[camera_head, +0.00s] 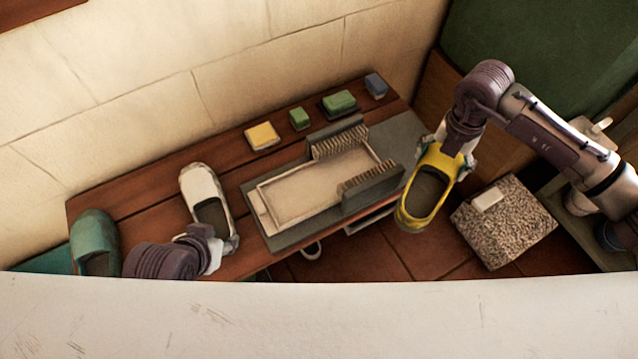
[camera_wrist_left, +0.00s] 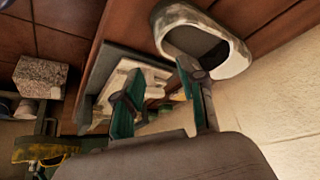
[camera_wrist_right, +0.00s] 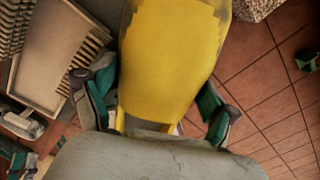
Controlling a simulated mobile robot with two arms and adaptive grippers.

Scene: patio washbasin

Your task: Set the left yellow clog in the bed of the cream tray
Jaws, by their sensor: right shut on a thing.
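The yellow clog (camera_head: 413,218) is held off the bench's right end, above the tiled floor, opening upward. My right gripper (camera_head: 452,158) is shut on it; the clog fills the right wrist view (camera_wrist_right: 170,65) between the two fingers. The cream tray (camera_head: 290,216) lies on a grey mat in the middle of the bench, left of the clog, its bed empty. My left gripper (camera_head: 215,245) is beside the near end of a white clog (camera_head: 203,187). Its fingers (camera_wrist_left: 158,95) stand apart in the left wrist view, with nothing clearly between them.
Two upright brushes (camera_head: 337,137) (camera_head: 372,190) flank the tray's right part. A teal clog (camera_head: 96,245) stands at the bench's left end. Yellow, green and blue blocks line the back. A speckled block (camera_head: 505,225) stands on the floor at right.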

